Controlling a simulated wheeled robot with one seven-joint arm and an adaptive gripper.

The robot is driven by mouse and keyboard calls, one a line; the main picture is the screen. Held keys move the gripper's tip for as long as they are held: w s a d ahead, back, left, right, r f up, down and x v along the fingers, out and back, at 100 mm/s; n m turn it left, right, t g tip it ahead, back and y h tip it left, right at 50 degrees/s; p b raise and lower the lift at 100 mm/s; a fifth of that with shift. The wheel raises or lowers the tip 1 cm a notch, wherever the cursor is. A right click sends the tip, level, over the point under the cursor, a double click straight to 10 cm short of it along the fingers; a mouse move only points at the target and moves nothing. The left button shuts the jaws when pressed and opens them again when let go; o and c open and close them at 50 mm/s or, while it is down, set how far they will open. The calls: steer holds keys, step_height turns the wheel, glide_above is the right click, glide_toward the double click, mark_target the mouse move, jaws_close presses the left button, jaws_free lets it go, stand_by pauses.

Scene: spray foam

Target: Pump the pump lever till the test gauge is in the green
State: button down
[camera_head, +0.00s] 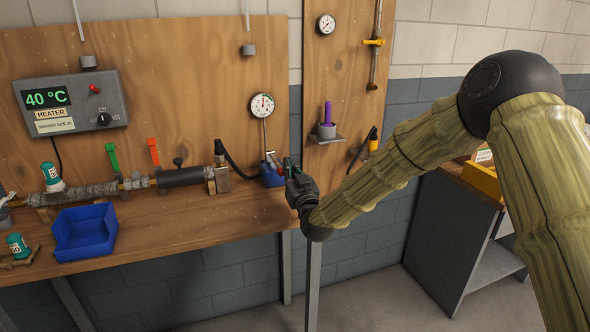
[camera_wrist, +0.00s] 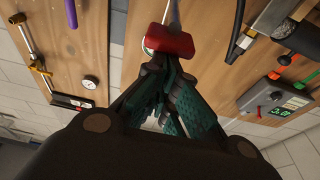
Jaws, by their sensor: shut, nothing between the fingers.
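The pump (camera_head: 271,176) is a blue block at the right end of the bench, in front of the wooden panel. Its lever has a red grip (camera_wrist: 168,43), seen just beyond my fingertips in the wrist view; whether they touch it I cannot tell. The likely test gauge (camera_head: 262,106) is a round white dial above the pump, with a thin line running down; its needle and coloured zone are too small to read. My gripper (camera_head: 289,168) is right beside the pump, its fingers (camera_wrist: 165,72) shut and empty. My gripper hides part of the lever in the head view.
A blue bin (camera_head: 84,232) and a horizontal pipe assembly (camera_head: 120,186) are on the bench to the left. A heater box (camera_head: 70,104) reads 40 °C. A purple-handled tool (camera_head: 327,112) stands on a shelf to the right, below another small gauge (camera_head: 325,24).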

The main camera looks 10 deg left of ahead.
steer(key=shift+s+d+f, duration=0.1)
steer(key=shift+s+f, duration=0.05)
steer(key=shift+f, duration=0.4)
steer(key=shift+s+f+b, duration=0.15)
steer(key=shift+f+b, duration=0.15)
steer(key=shift+f, duration=0.05)
step_height(320, 180, up, 5)
steer(key=p, duration=0.2)
steer(key=b+v, duration=0.2)
steer(key=v, duration=0.7)
steer(key=shift+f, duration=0.25)
steer(key=shift+s+d+f, duration=0.1)
steer(key=shift+s+d, duration=0.05)
stand_by(0.7)
